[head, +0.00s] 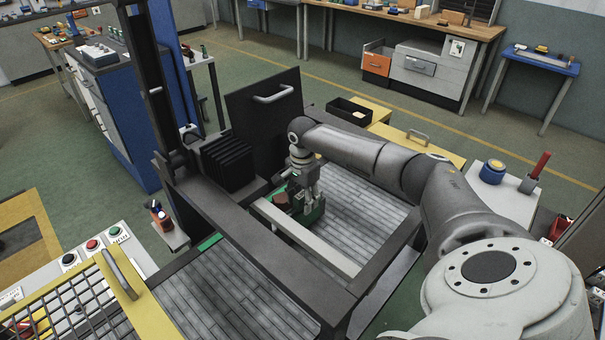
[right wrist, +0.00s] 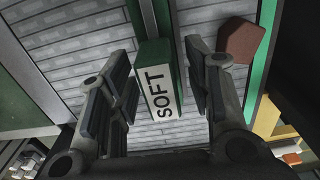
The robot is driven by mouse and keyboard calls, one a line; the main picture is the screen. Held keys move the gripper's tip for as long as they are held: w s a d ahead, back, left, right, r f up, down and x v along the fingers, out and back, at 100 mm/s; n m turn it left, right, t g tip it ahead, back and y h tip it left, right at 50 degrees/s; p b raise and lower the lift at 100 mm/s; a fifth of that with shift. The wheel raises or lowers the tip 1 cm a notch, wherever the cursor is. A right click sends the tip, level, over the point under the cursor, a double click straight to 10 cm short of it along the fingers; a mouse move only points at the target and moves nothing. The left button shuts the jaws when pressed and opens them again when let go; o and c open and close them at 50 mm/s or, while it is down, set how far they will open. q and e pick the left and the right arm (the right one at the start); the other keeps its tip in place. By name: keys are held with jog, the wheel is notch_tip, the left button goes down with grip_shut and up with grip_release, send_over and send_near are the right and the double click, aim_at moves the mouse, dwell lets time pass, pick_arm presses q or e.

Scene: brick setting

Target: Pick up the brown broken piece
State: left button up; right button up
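The brown broken piece (right wrist: 243,42) shows in the right wrist view as an angular reddish-brown chunk at upper right, outside my right fingers. In the head view a small brown shape (head: 281,202) shows just left of the gripper. My right gripper (head: 306,184) points down over the slatted bed. In the right wrist view its two fingers (right wrist: 163,72) are spread, one on each side of a green block (right wrist: 144,52) with a white "SOFT" label. I cannot tell whether they touch the block. My left gripper is not in view.
A dark frame (head: 335,295) and a pale bar (head: 305,238) border the grey slatted bed (head: 355,210). A dark upright panel with a handle (head: 270,98) stands behind. A black open tray (head: 350,112) and a yellow lid (head: 420,138) lie beyond the bed.

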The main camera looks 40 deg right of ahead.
grip_shut()
jog(key=shift+r, duration=0.2)
dwell(0.3)
